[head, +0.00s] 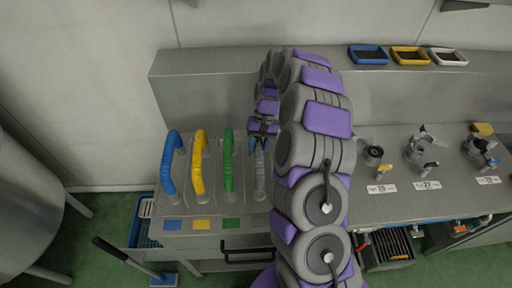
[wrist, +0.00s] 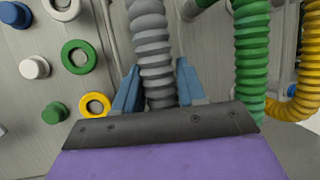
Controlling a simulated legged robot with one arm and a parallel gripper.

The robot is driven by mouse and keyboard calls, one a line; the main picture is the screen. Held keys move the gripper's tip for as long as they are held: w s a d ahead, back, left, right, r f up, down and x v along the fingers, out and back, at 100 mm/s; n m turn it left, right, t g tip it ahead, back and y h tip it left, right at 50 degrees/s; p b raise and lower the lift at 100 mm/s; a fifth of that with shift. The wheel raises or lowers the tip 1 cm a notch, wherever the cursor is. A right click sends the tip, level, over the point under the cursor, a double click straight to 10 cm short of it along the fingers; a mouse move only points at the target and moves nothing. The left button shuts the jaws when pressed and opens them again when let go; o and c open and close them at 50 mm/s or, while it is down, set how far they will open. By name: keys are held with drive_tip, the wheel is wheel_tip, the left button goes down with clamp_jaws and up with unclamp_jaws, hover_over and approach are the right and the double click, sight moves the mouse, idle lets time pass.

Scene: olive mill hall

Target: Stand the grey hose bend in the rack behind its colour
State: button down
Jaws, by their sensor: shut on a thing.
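The grey hose bend (head: 261,172) is ribbed and stands roughly upright at the right end of the row of bends in the rack (head: 214,208). My gripper (head: 263,139) is at its upper part, and in the wrist view its blue fingers (wrist: 157,88) are shut on either side of the grey hose. The blue bend (head: 168,163), yellow bend (head: 198,165) and green bend (head: 228,162) stand to its left. Blue, yellow and green colour patches lie along the rack's front. My arm hides the rack's right part; I cannot tell whether the grey bend's ends are seated.
A steel bench (head: 405,200) with several metal fittings and number tags lies to the right. Blue, yellow and white trays sit on the ledge behind. A blue-headed brush (head: 163,280) leans in front of the rack. A rounded steel tank stands at far left.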

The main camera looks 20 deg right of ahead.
drive_tip(key=shift+d, duration=0.9)
drive_tip(key=c, duration=0.9)
unclamp_jaws()
drive_tip(key=shift+d, duration=0.1)
drive_tip(key=o, duration=0.3)
drive_tip(key=shift+a, duration=0.45)
drive_tip(key=shift+o, duration=0.2)
drive_tip(key=shift+a, duration=0.3)
drive_tip(key=shift+d, duration=0.4)
drive_tip(key=shift+o, duration=0.8)
drive_tip(key=shift+d, duration=0.15)
drive_tip(key=o, duration=0.3)
drive_tip(key=shift+o, duration=0.5)
drive_tip(key=shift+a, duration=0.4)
